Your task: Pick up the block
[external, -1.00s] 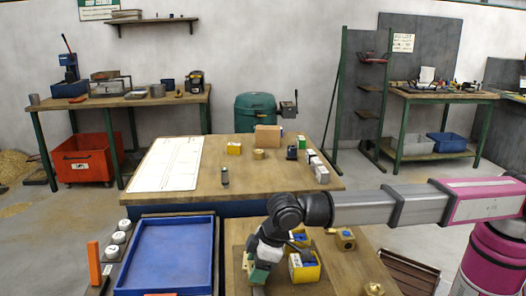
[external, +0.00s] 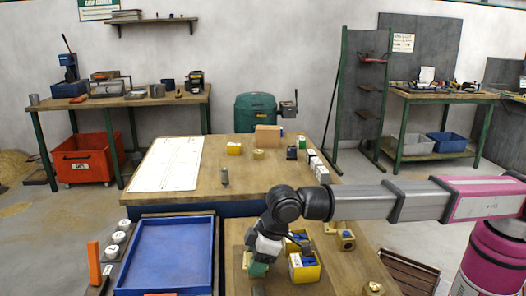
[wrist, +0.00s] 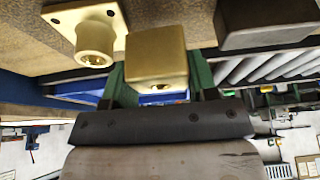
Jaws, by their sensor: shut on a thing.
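A brass block (wrist: 157,55) with a squared body and a hole in its near face sits between the green fingers of my gripper (wrist: 158,82) in the wrist view. The gripper is shut on it. In the external view my gripper (external: 259,268) points down over the near wooden table, left of a yellow box. The block is mostly hidden there by the fingers and wrist. I cannot tell how far it is from the table top.
A flanged brass part (wrist: 95,38) stands close beside the held block in the wrist view. The yellow box (external: 305,272) with blue contents is right of my gripper. Another brass part (external: 347,241) lies beyond it. An empty blue tray (external: 165,255) is at the left.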

